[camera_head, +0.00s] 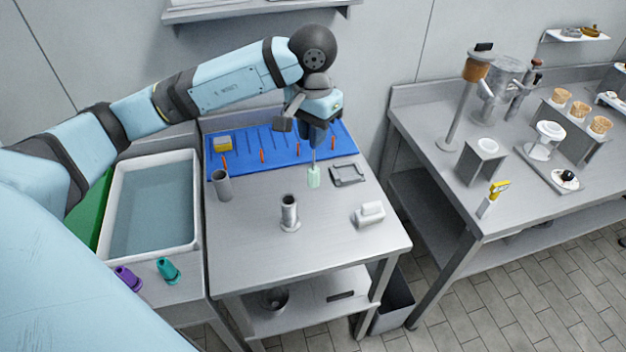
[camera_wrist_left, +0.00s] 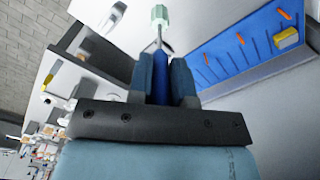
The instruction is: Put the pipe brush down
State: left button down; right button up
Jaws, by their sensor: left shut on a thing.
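The pipe brush (camera_head: 314,177) has a pale green head on a thin metal stem and a blue handle. My left gripper (camera_head: 317,140) is shut on the blue handle, with the head pointing down over the steel table (camera_head: 260,245), in front of the blue mat's edge. I cannot tell whether the head touches the table. In the left wrist view the brush (camera_wrist_left: 160,14) sticks out beyond my left gripper (camera_wrist_left: 160,78), its handle between the fingers. The blue mat (camera_head: 280,146) lies at the back of the table, with dark lines and several orange pieces. My right gripper is not in view.
A yellow block (camera_head: 222,145) sits on the mat's left end. A grey cup (camera_head: 222,185), a flanged metal pipe (camera_head: 290,213), a dark flat frame (camera_head: 347,174) and a white block (camera_head: 369,214) stand nearby. A water basin (camera_head: 152,205) is left. The table's front is clear.

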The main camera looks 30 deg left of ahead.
aim_at(314, 186)
pick_arm(q)
notch_tip(314, 186, down, 13)
jog(key=shift+f+p, duration=0.1)
jog(key=shift+p, duration=0.8)
jog(key=shift+f, duration=0.15)
jog(key=c, duration=1.1)
grip_release()
jog(key=shift+o, duration=0.2)
